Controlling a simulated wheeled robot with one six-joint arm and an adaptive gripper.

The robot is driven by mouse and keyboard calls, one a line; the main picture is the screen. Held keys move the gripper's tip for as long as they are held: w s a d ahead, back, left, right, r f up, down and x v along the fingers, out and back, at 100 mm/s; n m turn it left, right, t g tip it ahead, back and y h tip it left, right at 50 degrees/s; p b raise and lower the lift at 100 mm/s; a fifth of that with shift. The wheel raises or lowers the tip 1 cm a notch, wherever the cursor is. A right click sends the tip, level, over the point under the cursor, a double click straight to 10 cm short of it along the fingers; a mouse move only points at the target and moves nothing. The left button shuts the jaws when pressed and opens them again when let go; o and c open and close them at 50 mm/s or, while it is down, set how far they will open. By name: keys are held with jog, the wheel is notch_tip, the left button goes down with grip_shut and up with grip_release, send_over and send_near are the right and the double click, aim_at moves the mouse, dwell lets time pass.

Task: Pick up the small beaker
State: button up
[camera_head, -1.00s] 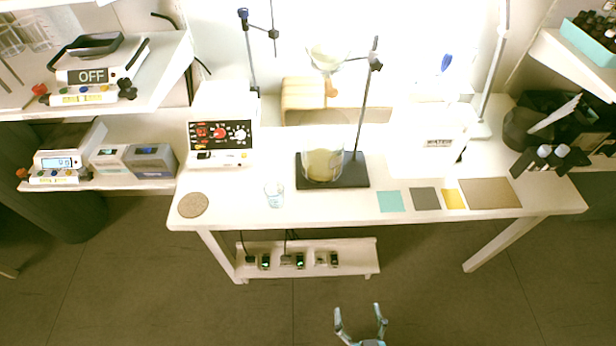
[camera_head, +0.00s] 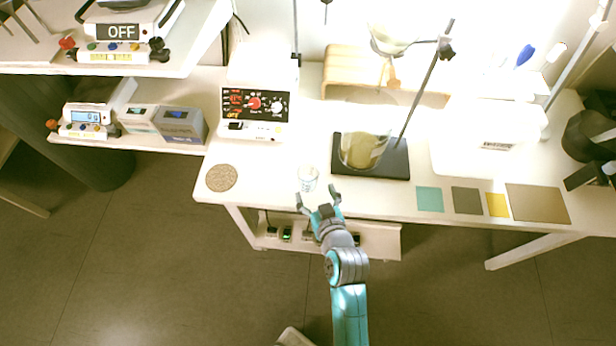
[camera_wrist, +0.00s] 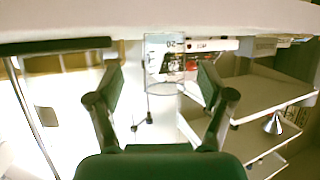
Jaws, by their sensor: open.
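The small beaker (camera_head: 308,179) is clear glass and stands upright near the front edge of the white table (camera_head: 270,190). My gripper (camera_head: 318,195) is open just in front of it, its two fingers pointing toward it. In the wrist view, the beaker's faint glass outline (camera_wrist: 163,88) shows between the two dark fingers of my gripper (camera_wrist: 158,80), farther ahead. No contact with the beaker is visible. A larger beaker with yellowish liquid (camera_head: 362,150) stands on the dark stand base (camera_head: 398,162) to the right.
A round cork mat (camera_head: 221,178) lies left of the small beaker. Coloured squares, including a teal one (camera_head: 430,199), lie to the right. A stand rod (camera_head: 425,80) rises behind the larger beaker.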

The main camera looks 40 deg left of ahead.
aim_at(310, 187)
jog(key=shift+s+x, duration=0.2)
jog(key=shift+x, duration=2.9)
jog(key=shift+a, duration=0.2)
jog(key=c, duration=1.3)
